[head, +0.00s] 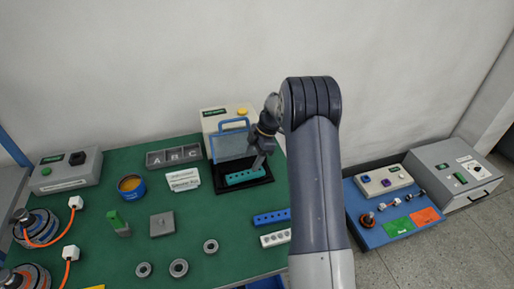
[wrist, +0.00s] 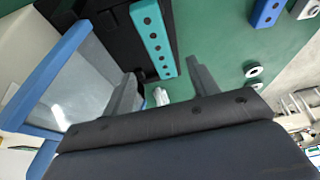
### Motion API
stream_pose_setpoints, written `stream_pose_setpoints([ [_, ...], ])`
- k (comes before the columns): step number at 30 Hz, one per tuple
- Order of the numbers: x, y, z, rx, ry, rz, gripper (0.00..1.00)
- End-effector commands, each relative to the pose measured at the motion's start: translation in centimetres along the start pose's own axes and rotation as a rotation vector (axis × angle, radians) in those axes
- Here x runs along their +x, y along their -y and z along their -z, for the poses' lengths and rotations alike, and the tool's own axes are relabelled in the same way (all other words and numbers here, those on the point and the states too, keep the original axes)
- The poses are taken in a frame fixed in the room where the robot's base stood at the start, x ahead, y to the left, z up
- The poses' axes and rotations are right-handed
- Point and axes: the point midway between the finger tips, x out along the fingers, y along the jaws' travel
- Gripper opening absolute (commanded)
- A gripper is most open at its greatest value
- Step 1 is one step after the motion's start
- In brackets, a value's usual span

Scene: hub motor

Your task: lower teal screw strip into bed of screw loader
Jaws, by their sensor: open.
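The teal screw strip (head: 245,176), a bar with a row of dark holes, shows over the black bed (head: 262,183) of the screw loader (head: 217,120). I cannot tell whether it is fully seated. In the wrist view the strip (wrist: 153,38) runs beside the dark bed (wrist: 110,40), its near end close to the gap between my fingers. My gripper (wrist: 164,82) is open, its two fingers apart with nothing held between them. In the head view my gripper (head: 260,162) is just above the strip, partly hiding the loader.
The loader's clear blue-framed cover (head: 232,145) stands raised behind the bed, close to my gripper; it also shows in the wrist view (wrist: 40,75). Blue (head: 272,217) and white (head: 275,239) strips lie in front to the right. A grey A-B-C bin (head: 174,156) stands left.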

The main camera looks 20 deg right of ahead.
Motion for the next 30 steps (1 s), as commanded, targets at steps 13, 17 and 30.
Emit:
stream_pose_setpoints([
  [13, 6.2, 0.0, 0.0, 0.001, 0.0, 0.001, 0.56],
  [17, 6.5, 0.0, 0.0, 0.0, 0.0, -0.001, 0.56],
  [30, 6.6, 0.0, 0.0, 0.0, 0.0, -0.001, 0.4],
])
